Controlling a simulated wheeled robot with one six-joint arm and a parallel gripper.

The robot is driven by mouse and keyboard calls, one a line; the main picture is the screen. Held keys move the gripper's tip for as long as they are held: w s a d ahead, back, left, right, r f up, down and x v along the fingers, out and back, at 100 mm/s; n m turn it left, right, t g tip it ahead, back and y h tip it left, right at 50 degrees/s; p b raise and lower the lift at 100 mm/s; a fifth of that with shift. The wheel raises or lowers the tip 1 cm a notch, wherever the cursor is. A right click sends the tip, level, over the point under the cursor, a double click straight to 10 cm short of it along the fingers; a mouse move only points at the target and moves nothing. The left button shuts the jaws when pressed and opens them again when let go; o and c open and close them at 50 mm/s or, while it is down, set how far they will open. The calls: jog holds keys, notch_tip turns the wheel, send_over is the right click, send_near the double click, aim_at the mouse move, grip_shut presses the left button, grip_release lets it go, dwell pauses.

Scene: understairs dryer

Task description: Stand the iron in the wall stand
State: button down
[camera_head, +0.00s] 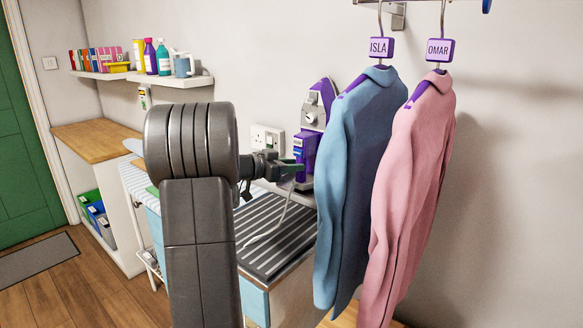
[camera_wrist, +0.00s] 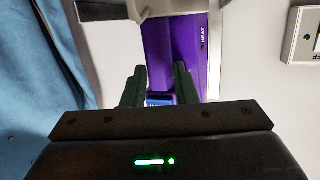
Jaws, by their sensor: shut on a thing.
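The iron (camera_head: 316,108), purple and pale grey, is nose up against the wall, left of the blue shirt. My gripper (camera_head: 292,169) reaches it low down from the left and is shut on it. In the wrist view, my gripper (camera_wrist: 160,90) has its two dark fingers on either side of a small blue part, with the iron's purple body (camera_wrist: 183,45) marked HEAT behind. A grey cord (camera_head: 285,215) hangs below my gripper. I cannot clearly tell the wall stand apart from the iron, nor whether the iron rests in it.
The blue shirt (camera_head: 357,165) and pink shirt (camera_head: 413,170) hang close on the right. A wall socket (camera_head: 267,138) is left of the iron. A dark ribbed surface (camera_head: 275,245) lies below. A shelf of bottles (camera_head: 175,79) is at upper left.

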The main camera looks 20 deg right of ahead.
jog(key=shift+f+b, duration=0.1)
jog(key=shift+b, duration=0.35)
jog(key=c, duration=1.1)
grip_release()
jog(key=b+v, duration=0.1)
jog(key=v, duration=1.3)
jog(key=shift+d, duration=0.1)
jog(key=p+x, duration=0.1)
jog(key=x, duration=1.2)
jog(key=shift+d+p, duration=0.35)
jog(key=shift+p, duration=0.05)
jog(key=shift+f+b, duration=0.2)
jog(key=shift+b, duration=0.1)
